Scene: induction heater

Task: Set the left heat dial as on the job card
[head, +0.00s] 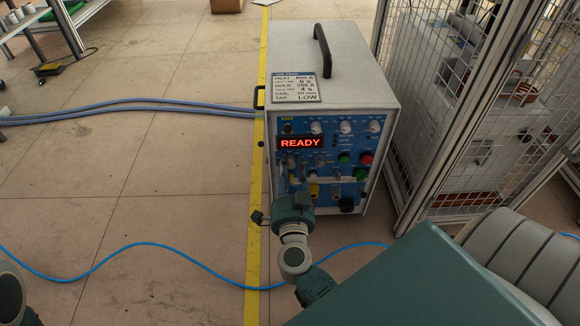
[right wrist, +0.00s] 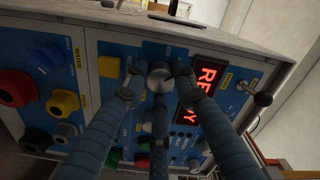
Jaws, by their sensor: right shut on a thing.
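The job card (head: 294,88) lies on top of the heater and reads HEAT 800 A, HOLD 300 A, TAP LOW; its smaller lines are harder to read. In the right wrist view a silver dial (right wrist: 160,77) sits below the left end of the red READY display (right wrist: 202,90), which appears turned on its side. My right gripper (right wrist: 159,72) is shut on this dial, with fingertips at both sides. I cannot read the dial's label or setting. In the head view the right gripper (head: 293,197) is in front of the panel's lower left and hides part of it.
The heater (head: 350,75) has a black handle on top and several other knobs and buttons close around the held dial. A mesh cage (head: 440,110) stands close to its right. Blue hoses (head: 130,108) enter from the left, and a blue cable (head: 140,245) crosses the floor.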

